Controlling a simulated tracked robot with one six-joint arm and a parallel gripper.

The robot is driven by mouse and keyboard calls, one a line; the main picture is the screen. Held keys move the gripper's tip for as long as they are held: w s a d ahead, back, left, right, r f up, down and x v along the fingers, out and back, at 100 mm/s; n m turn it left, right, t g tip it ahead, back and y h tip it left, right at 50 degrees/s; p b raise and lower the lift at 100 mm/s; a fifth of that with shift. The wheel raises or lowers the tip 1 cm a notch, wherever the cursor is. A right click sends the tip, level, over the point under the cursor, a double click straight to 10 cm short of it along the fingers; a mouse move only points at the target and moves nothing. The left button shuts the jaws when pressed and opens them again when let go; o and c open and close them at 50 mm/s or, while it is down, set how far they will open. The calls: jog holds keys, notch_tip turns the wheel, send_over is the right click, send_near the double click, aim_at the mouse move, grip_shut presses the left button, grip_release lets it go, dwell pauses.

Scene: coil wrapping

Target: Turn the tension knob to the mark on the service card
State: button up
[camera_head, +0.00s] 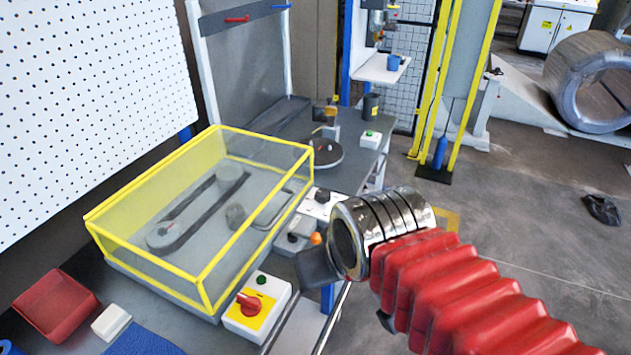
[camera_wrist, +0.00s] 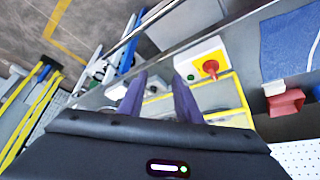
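A dark knob (camera_head: 322,195) stands on a white plate (camera_head: 318,208) beside the right corner of the yellow-framed guard; it looks like the tension knob. Marks on the plate are too small to read. I cannot pick out the service card for certain. My gripper (camera_head: 318,268) shows as a dark grey shape at the bench's front edge, below and apart from this knob, partly covered by my chrome wrist. In the wrist view, the two fingers of my gripper (camera_wrist: 158,78) stand apart with nothing held between them. I cannot identify the tension knob there.
A clear guard (camera_head: 150,265) covers a belt mechanism. A red rotary switch (camera_head: 249,304) on a white-and-yellow box stands in front of it. A grey box (camera_head: 293,238) with an orange knob is close to my gripper. A red bin (camera_head: 55,304) lies left.

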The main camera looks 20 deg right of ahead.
jog(key=shift+w, duration=0.2)
jog(key=shift+o, duration=0.2)
jog(key=shift+o, duration=0.8)
jog(key=o, duration=0.3)
jog(key=shift+w+d+r, duration=0.2)
jog(key=shift+w+r, duration=0.3)
jog(key=shift+o, duration=0.2)
jog(key=w+d+r+n+g, duration=0.1)
jog(key=w+d+r+n, duration=0.1)
jog(key=w+r+n, duration=0.2)
jog(key=w, duration=0.3)
jog(key=shift+r, duration=0.25)
jog(key=w+d+n+g, duration=0.1)
jog(key=w+d+n, duration=0.2)
jog(key=w, duration=0.4)
jog(key=w+d+f+n+g, duration=0.1)
jog(key=w+d+n+g, duration=0.1)
jog(key=w+n, duration=0.3)
jog(key=w+d+n+g, duration=0.1)
jog(key=w+d+n, duration=0.3)
jog(key=w, duration=0.7)
jog(key=shift+d+f+n+g, duration=0.3)
jog(key=shift+d+f+n, duration=0.1)
jog(key=shift+d, duration=0.1)
